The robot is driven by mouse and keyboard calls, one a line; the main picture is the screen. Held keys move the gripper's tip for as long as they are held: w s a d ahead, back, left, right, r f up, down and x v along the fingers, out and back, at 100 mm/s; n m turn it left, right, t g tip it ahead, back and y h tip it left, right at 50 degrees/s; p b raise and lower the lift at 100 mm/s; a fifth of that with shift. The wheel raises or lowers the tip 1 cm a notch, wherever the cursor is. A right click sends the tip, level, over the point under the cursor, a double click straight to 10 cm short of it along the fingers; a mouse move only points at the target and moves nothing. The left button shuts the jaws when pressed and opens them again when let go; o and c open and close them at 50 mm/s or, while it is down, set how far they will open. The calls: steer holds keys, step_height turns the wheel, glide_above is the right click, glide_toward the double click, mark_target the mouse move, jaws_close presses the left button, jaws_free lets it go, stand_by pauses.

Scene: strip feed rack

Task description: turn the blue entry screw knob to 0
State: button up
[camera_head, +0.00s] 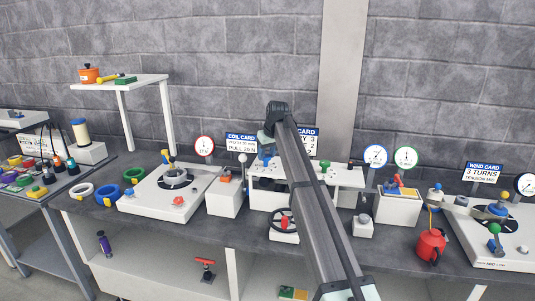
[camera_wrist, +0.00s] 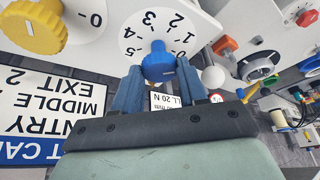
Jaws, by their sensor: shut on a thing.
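The blue entry screw knob (camera_wrist: 159,62) stands in front of a round white dial (camera_wrist: 140,42) with black numbers in the wrist view. The numbers appear upside down there. A narrow ridge on the knob points up in the picture, roughly towards the 2 and 3 marks. The 0 mark is at the knob's right. My gripper (camera_wrist: 159,72) is shut on the knob, one dark blue finger on each side. In the head view my gripper (camera_head: 267,147) is over the white rack (camera_head: 344,177) at mid-bench, partly hidden by my arm.
A yellow knob (camera_wrist: 35,25) with its own dial is left in the wrist view, above a card (camera_wrist: 45,110) reading ENTRY, MIDDLE 2, EXIT 2. Gauges (camera_head: 375,156) stand to the right, a white turntable unit (camera_head: 165,205) left.

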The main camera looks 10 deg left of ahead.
steer(key=m, duration=0.1)
steer(key=m+h, duration=0.1)
steer(key=m, duration=0.1)
steer(key=m+t, duration=0.1)
steer(key=shift+s+a+h, duration=0.1)
steer(key=shift+a+h, duration=0.15)
steer(key=shift+h, duration=0.05)
steer(key=shift+a+m+h, duration=0.1)
steer(key=shift+m+h, duration=0.6)
steer(key=shift+m, duration=1.4)
steer(key=o, duration=1)
steer(key=shift+o, duration=0.2)
steer(key=v, duration=1.4)
steer(key=shift+f, duration=0.15)
